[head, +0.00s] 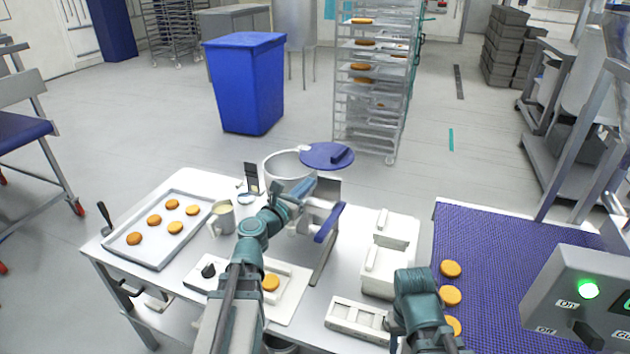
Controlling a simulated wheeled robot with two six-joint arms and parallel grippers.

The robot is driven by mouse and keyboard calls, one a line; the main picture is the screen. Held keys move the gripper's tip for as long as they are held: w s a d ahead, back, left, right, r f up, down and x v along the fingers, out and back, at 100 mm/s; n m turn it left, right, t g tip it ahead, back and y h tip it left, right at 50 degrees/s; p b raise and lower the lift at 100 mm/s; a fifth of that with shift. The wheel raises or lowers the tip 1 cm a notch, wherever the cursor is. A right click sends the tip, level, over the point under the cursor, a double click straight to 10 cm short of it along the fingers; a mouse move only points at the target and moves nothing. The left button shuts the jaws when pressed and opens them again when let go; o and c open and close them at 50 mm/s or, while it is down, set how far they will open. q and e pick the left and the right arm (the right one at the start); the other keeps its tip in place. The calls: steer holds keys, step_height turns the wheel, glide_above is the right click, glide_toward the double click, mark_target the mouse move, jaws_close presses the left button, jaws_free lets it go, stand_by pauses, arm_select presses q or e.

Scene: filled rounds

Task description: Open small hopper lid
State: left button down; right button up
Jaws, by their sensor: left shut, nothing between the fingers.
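The small hopper (287,166) is a pale round drum at the back of the white table, and its rim shows on the left. Its blue round lid (322,152), with a dark block-shaped handle, is off to the right of the opening, lying roughly level and covering at most its right edge. My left gripper (298,187) is just in front of the hopper, below and left of the lid, shut with nothing in it. It looks apart from the lid. My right gripper (398,328) is low at the front, right of the table's middle, and its fingers are not clear.
A tray (168,258) of round orange-brown patties and a jug (222,218) stand left. A blue lever (329,222) is right of my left gripper. White boxes (390,262), a purple conveyor (500,260) with patties and a control box (585,300) are right.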

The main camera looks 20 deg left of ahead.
mark_target(333, 160)
arm_select(q)
steer(key=x, duration=1.2)
